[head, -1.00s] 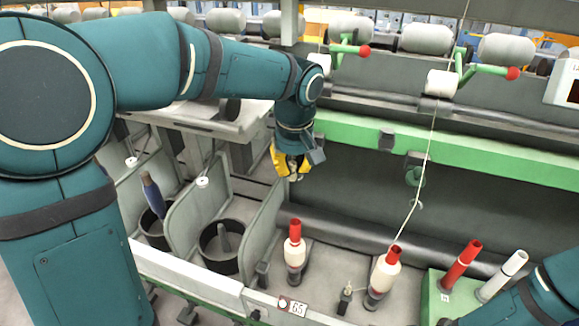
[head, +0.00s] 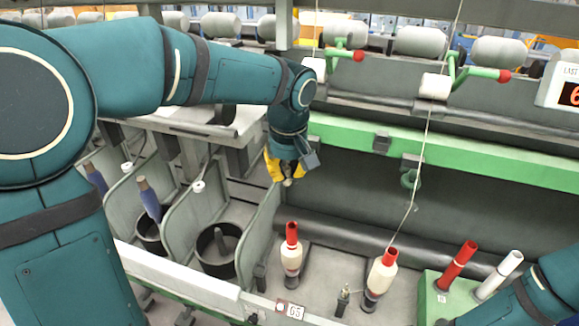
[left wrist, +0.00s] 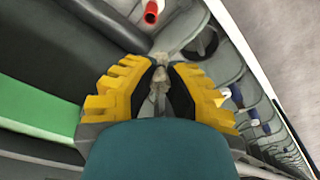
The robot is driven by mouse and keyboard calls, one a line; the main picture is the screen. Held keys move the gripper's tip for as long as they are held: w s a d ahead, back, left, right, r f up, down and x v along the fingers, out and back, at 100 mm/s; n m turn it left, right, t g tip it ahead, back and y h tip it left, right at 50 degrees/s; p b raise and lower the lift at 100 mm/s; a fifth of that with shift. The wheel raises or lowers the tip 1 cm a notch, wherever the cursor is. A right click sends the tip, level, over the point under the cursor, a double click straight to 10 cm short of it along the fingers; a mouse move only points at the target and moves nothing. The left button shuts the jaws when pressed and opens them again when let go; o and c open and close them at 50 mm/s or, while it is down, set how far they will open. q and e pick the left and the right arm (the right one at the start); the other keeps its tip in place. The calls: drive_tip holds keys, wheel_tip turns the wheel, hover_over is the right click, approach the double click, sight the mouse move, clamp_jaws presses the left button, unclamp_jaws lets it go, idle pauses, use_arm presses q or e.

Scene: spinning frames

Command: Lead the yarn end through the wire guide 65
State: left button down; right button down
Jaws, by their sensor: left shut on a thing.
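My left gripper (head: 286,180) hangs from above in front of the green rail, above and slightly left of the left red-topped bobbin (head: 291,258). Its yellow fingers also show in the left wrist view (left wrist: 160,75), closed on a small pale thing that looks like the yarn end; the thread itself is too thin to make out. A plate reading 65 (head: 295,312) is on the front edge near that bobbin. The wire guide above this bobbin cannot be made out; my gripper and wrist cover that area. My right gripper is out of view.
A green block (head: 437,282) holds red and white tubes. Grey dividers (head: 262,225) stand left of the gripper.

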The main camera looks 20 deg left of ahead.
use_arm(q)
drive_tip(key=s+r+p, duration=0.1)
drive_tip(key=s+r, duration=0.1)
drive_tip(key=s, duration=0.3)
drive_tip(key=shift+s+d+r, duration=0.15)
drive_tip(key=shift+s+r, duration=0.2)
drive_tip(key=shift+r, duration=0.05)
